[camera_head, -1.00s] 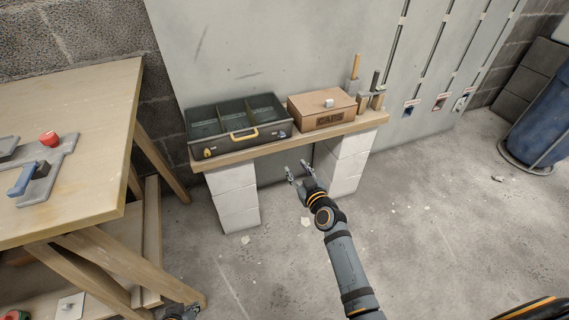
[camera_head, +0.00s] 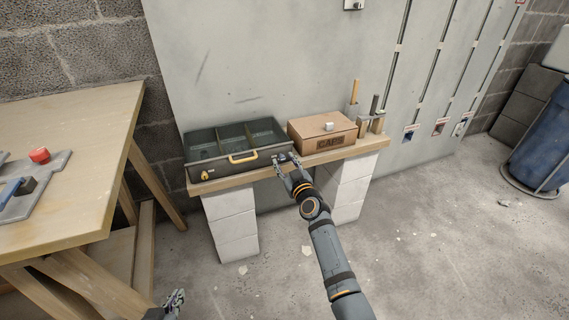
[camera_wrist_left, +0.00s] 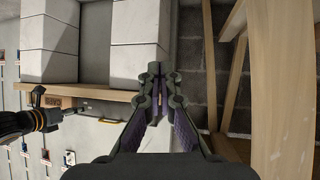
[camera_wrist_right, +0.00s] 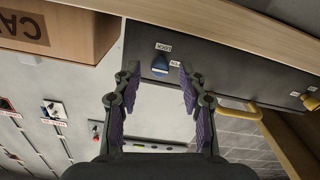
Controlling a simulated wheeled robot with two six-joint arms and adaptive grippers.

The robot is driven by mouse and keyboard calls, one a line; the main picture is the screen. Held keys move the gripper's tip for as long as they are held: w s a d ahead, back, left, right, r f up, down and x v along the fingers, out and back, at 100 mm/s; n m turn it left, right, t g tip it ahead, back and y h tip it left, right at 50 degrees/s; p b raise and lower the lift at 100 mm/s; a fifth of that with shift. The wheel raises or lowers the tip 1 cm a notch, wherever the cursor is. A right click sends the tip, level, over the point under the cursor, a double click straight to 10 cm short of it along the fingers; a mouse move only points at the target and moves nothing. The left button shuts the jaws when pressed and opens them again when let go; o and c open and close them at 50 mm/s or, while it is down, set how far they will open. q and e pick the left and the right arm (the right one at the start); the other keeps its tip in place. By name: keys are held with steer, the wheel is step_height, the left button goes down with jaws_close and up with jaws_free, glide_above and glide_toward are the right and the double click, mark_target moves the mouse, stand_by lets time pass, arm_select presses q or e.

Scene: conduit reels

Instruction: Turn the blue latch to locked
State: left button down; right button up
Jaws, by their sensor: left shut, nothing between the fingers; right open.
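The blue latch (camera_wrist_right: 160,64) is on the front of the dark toolbox (camera_wrist_right: 215,72), with small white labels beside it, one reading like LOCK. In the right wrist view it points roughly along the picture's vertical. My right gripper (camera_wrist_right: 160,82) is open, with its fingers on either side of the latch in that view; contact is not clear. In the head view my right gripper (camera_head: 286,168) is at the right end of the toolbox front (camera_head: 225,168). My left gripper (camera_head: 177,300) is shut and empty, low near the workbench; it also shows in the left wrist view (camera_wrist_left: 163,76).
A brown CAPS box (camera_head: 320,135) stands right of the toolbox on a wooden shelf (camera_head: 240,180) over white blocks. The toolbox has a yellow handle (camera_head: 242,158) and a yellow latch (camera_head: 205,175). A workbench (camera_head: 70,150) stands left. The floor at right is mostly clear.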

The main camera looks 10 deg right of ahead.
steer(key=shift+w, duration=0.4)
jaws_close()
arm_select(q)
steer(key=shift+w+r+t, duration=0.4)
steer(key=shift+w+r, duration=0.15)
steer(key=shift+r, duration=0.15)
